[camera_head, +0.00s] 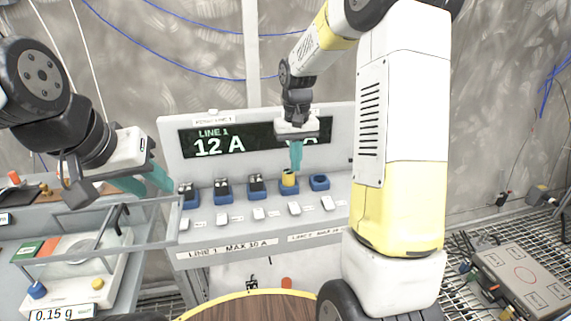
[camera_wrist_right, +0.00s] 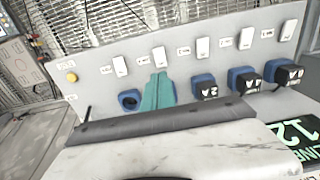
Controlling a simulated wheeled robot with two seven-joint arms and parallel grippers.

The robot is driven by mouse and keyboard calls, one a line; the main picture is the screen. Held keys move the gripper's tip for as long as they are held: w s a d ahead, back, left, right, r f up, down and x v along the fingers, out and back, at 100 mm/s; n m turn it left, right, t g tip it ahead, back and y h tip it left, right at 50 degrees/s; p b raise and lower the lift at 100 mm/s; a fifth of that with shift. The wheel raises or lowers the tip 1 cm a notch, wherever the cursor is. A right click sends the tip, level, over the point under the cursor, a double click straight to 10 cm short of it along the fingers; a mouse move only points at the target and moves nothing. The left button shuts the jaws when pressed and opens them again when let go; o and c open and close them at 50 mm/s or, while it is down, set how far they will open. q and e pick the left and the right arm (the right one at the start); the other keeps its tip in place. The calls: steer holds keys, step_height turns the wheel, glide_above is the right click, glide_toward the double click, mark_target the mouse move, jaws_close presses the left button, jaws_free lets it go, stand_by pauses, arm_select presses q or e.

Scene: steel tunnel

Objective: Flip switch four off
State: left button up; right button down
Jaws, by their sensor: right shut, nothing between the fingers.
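Switch four (camera_head: 294,208), a small white rocker, is on the sloped front of the grey panel (camera_head: 185,255); it also shows in the right wrist view (camera_wrist_right: 158,56). Its tilt is too small to read. My right gripper (camera_head: 296,168) is shut and empty, its teal fingers pointing down over the fourth socket, behind switch four. In the right wrist view the fingers (camera_wrist_right: 157,92) hide most of that socket. A yellow plug (camera_head: 288,178) sits in the fourth socket in the head view; contact with the fingers cannot be told. My left gripper (camera_head: 157,180) is at the panel's left end.
Other white switches, such as switch three (camera_head: 258,213) and switch five (camera_head: 326,203), flank it. Black plugs stand in sockets to the left; the fifth socket (camera_head: 320,182) is empty. A display (camera_head: 225,142) reads LINE 1 12 A. A scale (camera_head: 70,280) stands left.

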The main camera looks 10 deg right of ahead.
mark_target(294, 205)
steer(key=shift+w, duration=0.1)
steer(key=f, duration=0.9)
steer(key=w+f, duration=0.1)
steer(key=f, duration=0.4)
steer(key=shift+w+d, duration=0.1)
stand_by(0.4)
steer(key=shift+f, duration=0.2)
